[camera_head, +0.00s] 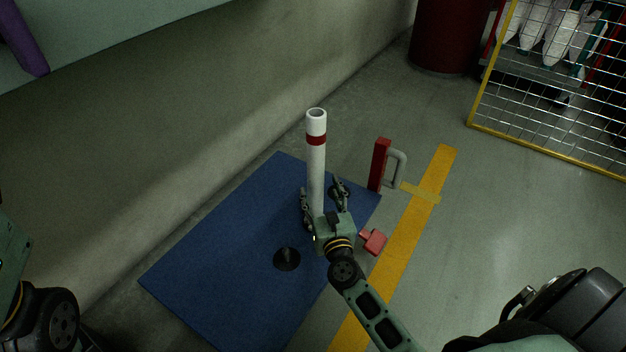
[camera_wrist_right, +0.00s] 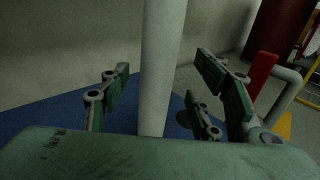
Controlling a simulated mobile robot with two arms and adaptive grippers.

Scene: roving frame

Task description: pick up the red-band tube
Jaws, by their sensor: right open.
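The red-band tube (camera_head: 316,160) is white with a red band near its open top. It stands upright on the blue mat (camera_head: 215,265). My right gripper (camera_head: 323,192) is at the tube's lower part, with its fingers apart on either side of it. In the right wrist view the tube (camera_wrist_right: 160,70) rises between the open fingers (camera_wrist_right: 162,85), with a gap showing on both sides. The tube's foot is hidden behind the gripper in the head view. My left gripper is not in view; only part of my left arm shows at the left edge.
A black round base with a short peg (camera_head: 287,259) sits on the mat. A red post with a grey handle (camera_head: 381,165) and a small red block (camera_head: 373,241) are to the right. A wall (camera_head: 180,130) runs behind. A yellow-framed mesh panel (camera_head: 555,85) stands upper right.

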